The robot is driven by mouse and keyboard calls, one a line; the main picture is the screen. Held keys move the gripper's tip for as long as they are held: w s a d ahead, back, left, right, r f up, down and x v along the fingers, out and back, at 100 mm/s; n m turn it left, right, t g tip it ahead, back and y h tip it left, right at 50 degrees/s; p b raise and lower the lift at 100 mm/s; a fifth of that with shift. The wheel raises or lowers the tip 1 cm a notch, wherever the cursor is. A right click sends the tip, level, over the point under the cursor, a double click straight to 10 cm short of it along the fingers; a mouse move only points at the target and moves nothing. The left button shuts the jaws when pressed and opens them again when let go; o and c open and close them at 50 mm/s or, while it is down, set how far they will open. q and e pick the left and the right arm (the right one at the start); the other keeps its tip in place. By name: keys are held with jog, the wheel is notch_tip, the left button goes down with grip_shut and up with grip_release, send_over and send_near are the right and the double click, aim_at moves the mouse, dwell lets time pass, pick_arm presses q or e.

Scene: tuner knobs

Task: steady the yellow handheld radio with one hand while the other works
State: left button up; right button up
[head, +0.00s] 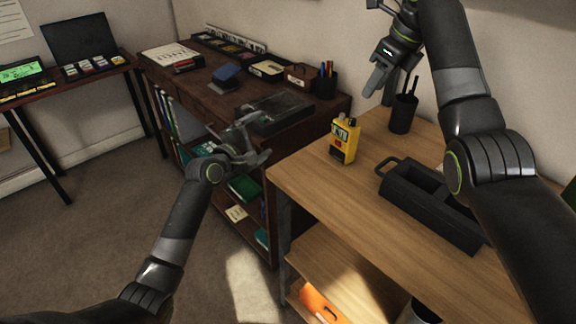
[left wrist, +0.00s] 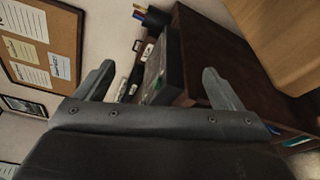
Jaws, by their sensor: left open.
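The yellow handheld radio (head: 343,143) stands upright on the wooden table (head: 312,170), near its far left corner, in the head view. Its front has a small screen and an orange-red patch; no gripper touches it. My left gripper (head: 260,138) is open and empty, left of the radio in front of the dark shelf unit. In the left wrist view its two fingers (left wrist: 158,88) stand wide apart with nothing between them. My right gripper (head: 382,83) hangs above and to the right of the radio, apart from it. Its finger gap is unclear. The radio is not seen in the left wrist view.
A black tool tray (head: 432,205) with a handle lies right of the radio. A dark pen cup (head: 403,113) stands behind it. The dark shelf unit (head: 180,78) at left carries a flat dark case (head: 275,112) and other items. Bare tabletop lies in front of the radio.

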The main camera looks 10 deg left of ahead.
pick_arm(q)
jog(key=s+d+r+n+h, duration=0.5)
jog(key=s+d+r, duration=0.3)
jog(key=d, duration=0.2)
jog(key=n+g, duration=0.2)
jog(key=n, duration=0.3)
send_near(336, 143)
jog(key=shift+h, duration=0.4)
jog(key=v, duration=0.4)
jog(key=shift+s+a+r, duration=0.1)
jog(key=shift+a+r, duration=0.15)
jog(key=shift+a, duration=0.25)
jog(key=shift+f, duration=0.25)
jog(key=x, duration=1.7)
jog(key=shift+s+d+f, duration=0.1)
jog(key=shift+d+f, duration=0.05)
jog(key=shift+d, duration=0.1)
jog(key=shift+c, duration=0.3)
jog(key=c, duration=1.2)
